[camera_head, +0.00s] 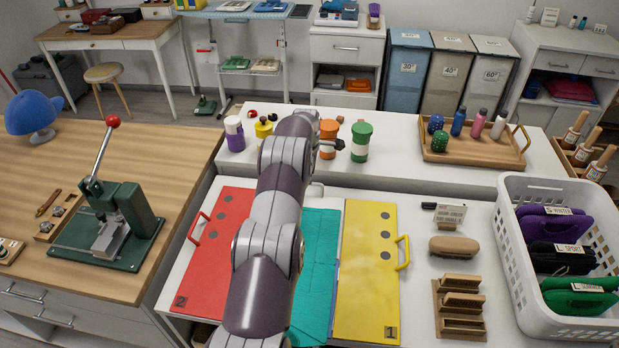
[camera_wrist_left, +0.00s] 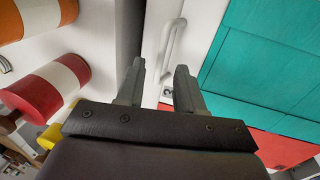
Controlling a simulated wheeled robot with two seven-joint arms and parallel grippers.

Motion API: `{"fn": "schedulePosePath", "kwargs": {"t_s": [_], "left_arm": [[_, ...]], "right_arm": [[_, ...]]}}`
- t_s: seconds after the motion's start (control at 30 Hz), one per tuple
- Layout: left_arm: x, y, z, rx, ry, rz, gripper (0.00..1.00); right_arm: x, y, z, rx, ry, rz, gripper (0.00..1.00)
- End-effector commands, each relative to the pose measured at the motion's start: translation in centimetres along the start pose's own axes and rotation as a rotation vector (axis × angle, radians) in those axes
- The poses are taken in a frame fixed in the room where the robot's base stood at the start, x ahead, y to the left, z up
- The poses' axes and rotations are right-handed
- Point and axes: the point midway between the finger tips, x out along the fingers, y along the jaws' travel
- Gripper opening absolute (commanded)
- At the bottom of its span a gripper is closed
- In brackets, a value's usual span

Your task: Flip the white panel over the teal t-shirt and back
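The teal t-shirt (camera_head: 316,262) lies flat between the red panel and the yellow panel; my arm covers part of it. It also shows in the wrist view (camera_wrist_left: 262,70). A white handle (camera_head: 318,190) stands just beyond its far edge; in the wrist view the handle (camera_wrist_left: 174,48) lies ahead, between the lines of my fingers. The white surface around it blends with the white counter, so I cannot tell the white panel's outline. My left gripper (camera_wrist_left: 160,85) is open and empty near the handle; in the head view its tips (camera_head: 338,144) are mostly hidden. My right gripper is not in view.
The red panel (camera_head: 215,245) and yellow panel (camera_head: 368,270) have handles on their outer sides. Banded jars, orange (camera_head: 328,135) and green (camera_head: 361,141), stand beyond the gripper on the raised back shelf. A wooden brush (camera_head: 454,247) and white basket (camera_head: 520,290) are at right.

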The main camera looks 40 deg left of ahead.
Motion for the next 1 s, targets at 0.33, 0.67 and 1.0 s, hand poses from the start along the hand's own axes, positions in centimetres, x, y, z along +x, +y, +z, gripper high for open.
{"fn": "schedulePosePath", "kwargs": {"t_s": [0.33,0.67,1.0], "left_arm": [[3.3,0.0,-0.1,0.000,0.000,0.000,0.37],[3.3,-0.1,-0.1,0.001,0.000,-0.001,0.00],[3.3,-0.1,-0.1,0.001,0.001,-0.001,0.00]], "right_arm": [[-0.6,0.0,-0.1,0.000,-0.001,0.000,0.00],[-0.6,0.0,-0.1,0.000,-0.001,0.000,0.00],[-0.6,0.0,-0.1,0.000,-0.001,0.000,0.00]]}}
